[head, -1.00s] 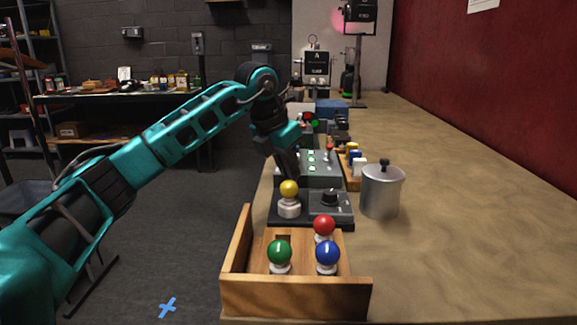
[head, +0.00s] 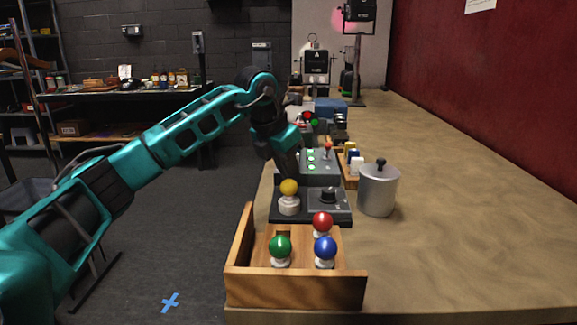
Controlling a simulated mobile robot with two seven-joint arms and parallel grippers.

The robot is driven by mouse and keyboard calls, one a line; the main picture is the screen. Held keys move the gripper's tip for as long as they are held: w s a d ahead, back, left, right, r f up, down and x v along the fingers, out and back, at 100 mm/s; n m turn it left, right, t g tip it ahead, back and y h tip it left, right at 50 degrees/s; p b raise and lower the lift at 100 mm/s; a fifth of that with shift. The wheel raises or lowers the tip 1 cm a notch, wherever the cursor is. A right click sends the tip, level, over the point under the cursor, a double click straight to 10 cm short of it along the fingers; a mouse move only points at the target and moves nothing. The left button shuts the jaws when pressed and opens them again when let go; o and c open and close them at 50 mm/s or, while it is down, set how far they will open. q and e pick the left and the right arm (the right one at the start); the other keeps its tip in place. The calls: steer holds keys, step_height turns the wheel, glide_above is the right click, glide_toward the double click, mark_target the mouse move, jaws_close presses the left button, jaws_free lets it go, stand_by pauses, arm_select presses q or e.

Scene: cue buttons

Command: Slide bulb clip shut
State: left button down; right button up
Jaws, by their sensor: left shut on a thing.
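A yellow bulb (head: 289,187) stands upright in a white holder (head: 289,205) on the left of a dark base plate (head: 312,217). A black knob (head: 328,194) sits on the plate's right side. My left gripper (head: 291,174) reaches down right behind the yellow bulb, its fingers pointing at the plate. It is shut on a small part there, which I take to be the bulb clip; the bulb and the fingers hide the clip itself, so its position cannot be told. My right gripper is not in view.
A wooden tray (head: 296,292) at the bench's front edge holds green (head: 280,246), red (head: 322,221) and blue (head: 325,247) bulbs. A lidded metal pot (head: 377,190) stands right of the plate. A grey panel with green lights (head: 318,165) is behind. The bench's right side (head: 470,230) is clear.

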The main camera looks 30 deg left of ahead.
arm_select(q)
steer(key=c, duration=1.1)
jaws_free()
steer(key=shift+s+d, duration=0.1)
steer(key=shift+c, duration=0.2)
steer(key=p+v, duration=0.2)
steer(key=v, duration=1.1)
